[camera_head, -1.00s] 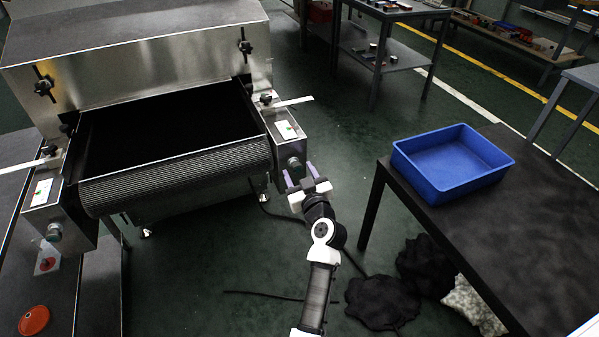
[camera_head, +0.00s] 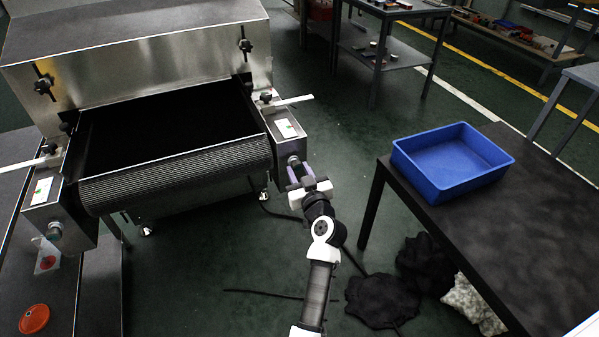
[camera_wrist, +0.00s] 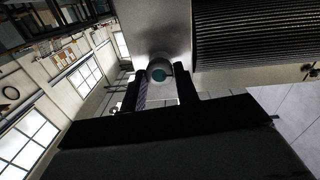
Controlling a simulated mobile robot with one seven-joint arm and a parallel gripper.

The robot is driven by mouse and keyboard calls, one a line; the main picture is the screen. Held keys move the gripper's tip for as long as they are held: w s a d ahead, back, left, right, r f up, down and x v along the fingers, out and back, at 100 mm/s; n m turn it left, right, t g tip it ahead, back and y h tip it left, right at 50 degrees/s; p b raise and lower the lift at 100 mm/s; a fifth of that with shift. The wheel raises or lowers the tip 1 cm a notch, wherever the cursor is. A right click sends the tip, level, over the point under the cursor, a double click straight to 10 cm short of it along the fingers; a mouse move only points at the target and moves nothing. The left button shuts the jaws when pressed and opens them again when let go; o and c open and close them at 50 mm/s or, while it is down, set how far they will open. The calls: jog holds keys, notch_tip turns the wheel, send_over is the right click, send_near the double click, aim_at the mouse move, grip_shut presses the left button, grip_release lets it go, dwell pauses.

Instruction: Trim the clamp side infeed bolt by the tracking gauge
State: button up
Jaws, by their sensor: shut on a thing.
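The dryer's dark infeed belt (camera_head: 170,130) runs out of a steel housing over a ribbed roller. A steel block on the belt's right side carries a tracking gauge (camera_head: 286,129), a white plate with a small coloured mark. The bolt knob on that block's front shows in the wrist view as a round grey knob with a teal face (camera_wrist: 158,72). My gripper (camera_head: 298,172) is at this right-hand block, its fingers shut on the knob. The left block has its own gauge (camera_head: 41,191) and round bolt knob (camera_head: 55,231). The gauge readings are too small to tell.
A blue bin (camera_head: 450,165) stands on the dark table (camera_head: 520,225) at right. Dark cloth heaps (camera_head: 383,302) and a pale heap lie on the floor by it. A red disc (camera_head: 34,319) lies on the left bench.

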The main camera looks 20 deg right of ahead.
jog(key=m, duration=0.4)
jog(key=shift+r+p, duration=0.15)
jog(key=shift+p, duration=0.15)
jog(key=m+p, duration=0.1)
jog(key=m, duration=0.3)
jog(key=shift+g+y, duration=0.3)
jog(key=m+p, duration=0.2)
jog(key=m, duration=0.2)
jog(key=shift+d+r+m, duration=0.1)
jog(key=shift+m, duration=0.3)
jog(key=m+p, duration=0.2)
jog(key=m, duration=0.2)
jog(key=shift+y, duration=0.3)
jog(key=m+p, duration=0.2)
jog(key=m, duration=0.1)
jog(key=shift+d+m, duration=0.1)
jog(key=shift+m, duration=0.2)
jog(key=m+p, duration=0.3)
jog(key=m, duration=0.1)
jog(key=shift+y, duration=0.3)
jog(key=m+p, duration=0.2)
jog(key=m, duration=0.2)
jog(key=shift+m, duration=0.3)
jog(key=shift+f+m+p, duration=0.2)
jog(key=shift+m+p, duration=1.05)
jog(key=shift+m, duration=0.75)
